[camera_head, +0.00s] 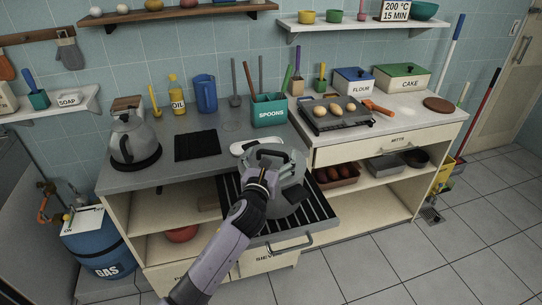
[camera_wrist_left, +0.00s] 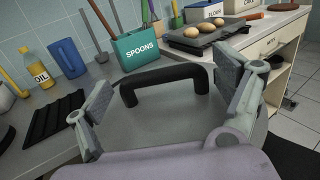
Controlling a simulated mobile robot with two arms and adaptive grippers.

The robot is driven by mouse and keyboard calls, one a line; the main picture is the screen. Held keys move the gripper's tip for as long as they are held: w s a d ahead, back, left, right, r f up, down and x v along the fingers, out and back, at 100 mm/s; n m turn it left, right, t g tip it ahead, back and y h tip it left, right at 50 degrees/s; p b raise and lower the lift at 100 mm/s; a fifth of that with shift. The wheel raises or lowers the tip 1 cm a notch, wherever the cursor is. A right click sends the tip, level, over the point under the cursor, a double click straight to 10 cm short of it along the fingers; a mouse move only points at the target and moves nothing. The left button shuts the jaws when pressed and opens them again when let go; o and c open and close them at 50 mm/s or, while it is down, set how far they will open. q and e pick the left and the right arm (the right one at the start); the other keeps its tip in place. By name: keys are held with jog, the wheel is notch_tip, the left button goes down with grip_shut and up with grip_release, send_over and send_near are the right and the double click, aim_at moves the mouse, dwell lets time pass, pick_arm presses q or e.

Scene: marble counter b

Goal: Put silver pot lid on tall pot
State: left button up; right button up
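My left gripper (camera_head: 275,158) comes in from the lower left and is over a silver-grey round thing (camera_head: 292,188) at the pull-out rack. In the left wrist view the fingers (camera_wrist_left: 165,100) are spread wide, with a black bar handle (camera_wrist_left: 165,84) between and beyond them. The handle stands on a broad grey surface (camera_wrist_left: 165,120), which looks like the silver pot lid. The fingers do not visibly close on the handle. The gripper hides much of the silver thing, so I cannot tell whether a tall pot is under it. My right gripper is not in view.
The dark slatted rack (camera_head: 316,208) juts out from the counter. A kettle (camera_head: 131,135), a black mat (camera_head: 197,145), a blue jug (camera_head: 204,94) and a spoons box (camera_head: 269,110) stand behind. A tray (camera_head: 336,122) with brown round items is at right. The floor (camera_head: 400,265) is clear.

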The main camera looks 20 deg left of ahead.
pick_arm(q)
jog(key=shift+o, duration=0.9)
jog(key=shift+r, duration=0.2)
jog(key=s, duration=1.2)
jog(key=shift+d+b, duration=0.35)
jog(key=shift+d, duration=0.05)
